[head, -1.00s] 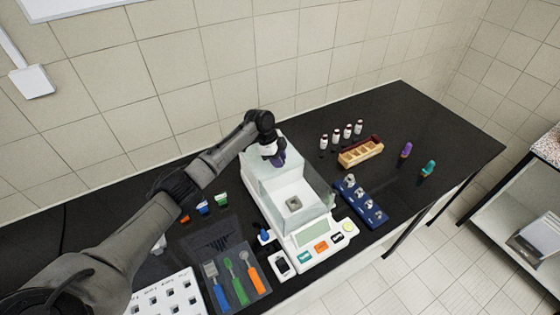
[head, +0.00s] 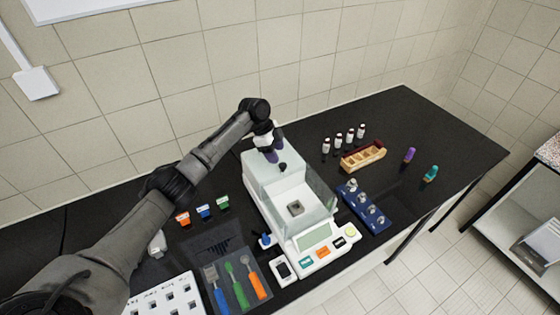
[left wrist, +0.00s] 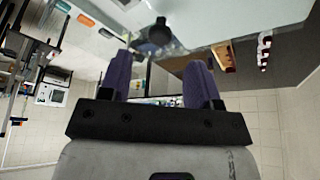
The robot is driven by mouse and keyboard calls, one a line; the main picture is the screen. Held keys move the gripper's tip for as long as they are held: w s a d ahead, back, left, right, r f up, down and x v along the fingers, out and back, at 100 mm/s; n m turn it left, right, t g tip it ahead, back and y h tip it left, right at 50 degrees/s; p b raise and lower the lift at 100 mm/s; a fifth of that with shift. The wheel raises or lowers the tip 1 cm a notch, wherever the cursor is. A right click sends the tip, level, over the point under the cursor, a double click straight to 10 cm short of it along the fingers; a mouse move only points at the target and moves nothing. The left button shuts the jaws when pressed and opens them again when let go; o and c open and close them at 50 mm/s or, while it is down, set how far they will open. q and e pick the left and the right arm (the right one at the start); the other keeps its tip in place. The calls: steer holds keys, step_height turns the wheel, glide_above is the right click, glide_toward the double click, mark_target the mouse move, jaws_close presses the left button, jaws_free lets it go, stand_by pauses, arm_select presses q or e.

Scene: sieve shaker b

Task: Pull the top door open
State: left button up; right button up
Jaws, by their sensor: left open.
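The balance (head: 318,238) is a white instrument with a clear draft shield (head: 262,190) around its pan. A small dark knob (head: 283,167) stands on the shield's top door (head: 291,179). In the left wrist view the knob (left wrist: 160,35) shows ahead of the fingertips, in line with the gap between them. My left gripper (head: 272,157), with purple fingers, is just above and behind the knob in the head view. It is open and empty, with its fingers (left wrist: 158,62) apart. I see no contact with the knob. My right gripper is out of view.
A blue weight block (head: 365,207), a wooden rack (head: 362,156) and several small bottles (head: 338,143) stand right of the balance. A tool tray (head: 236,278) and a white holed rack (head: 166,297) lie at front left. The far right bench is mostly clear.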

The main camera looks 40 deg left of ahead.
arm_select(q)
steer(key=v, duration=0.8)
steer(key=shift+a+r+b, duration=0.15)
steer(key=shift+r+b, duration=0.05)
steer(key=shift+b, duration=0.25)
